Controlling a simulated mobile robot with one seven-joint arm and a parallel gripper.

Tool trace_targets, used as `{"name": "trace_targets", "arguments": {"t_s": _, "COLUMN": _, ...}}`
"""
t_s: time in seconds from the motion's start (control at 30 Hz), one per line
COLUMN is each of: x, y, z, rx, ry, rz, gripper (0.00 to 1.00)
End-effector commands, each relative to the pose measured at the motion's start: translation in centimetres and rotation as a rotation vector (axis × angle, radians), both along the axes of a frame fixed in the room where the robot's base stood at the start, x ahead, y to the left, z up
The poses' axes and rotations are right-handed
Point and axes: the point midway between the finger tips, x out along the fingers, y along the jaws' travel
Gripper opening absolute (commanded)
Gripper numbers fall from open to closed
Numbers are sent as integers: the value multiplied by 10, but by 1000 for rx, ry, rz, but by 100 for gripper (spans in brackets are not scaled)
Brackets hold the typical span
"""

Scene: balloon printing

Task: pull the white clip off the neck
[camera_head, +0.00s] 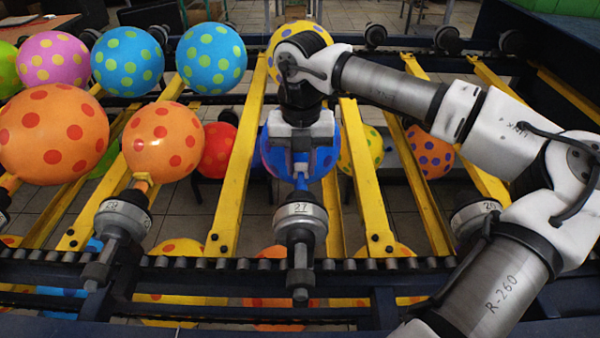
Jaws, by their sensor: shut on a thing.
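A blue balloon (326,160) sits upright on the holder marked 27 (300,222), mostly behind my gripper. Its blue neck (301,184) runs down into the top of the holder. My gripper (300,165) comes down from above in front of the balloon, and its fingers are closed at the neck just above the holder. A small whitish piece between the fingertips appears to be the white clip (300,169). The fingers hide most of it, so its exact seat on the neck cannot be told.
An orange balloon (162,142) stands on the neighbouring holder (122,216) at left. A larger orange balloon (52,134) is at far left. Yellow bars (238,165) run between the holders. A roller chain (190,263) crosses the front. My arm fills the right side.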

Motion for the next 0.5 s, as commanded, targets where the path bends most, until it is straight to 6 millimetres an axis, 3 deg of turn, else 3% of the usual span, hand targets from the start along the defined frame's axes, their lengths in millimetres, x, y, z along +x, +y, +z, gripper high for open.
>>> {"name": "trace_targets", "arguments": {"t_s": 0.5, "x": 0, "y": 0, "z": 33, "rx": 0, "ry": 0, "rz": 0, "gripper": 8}}
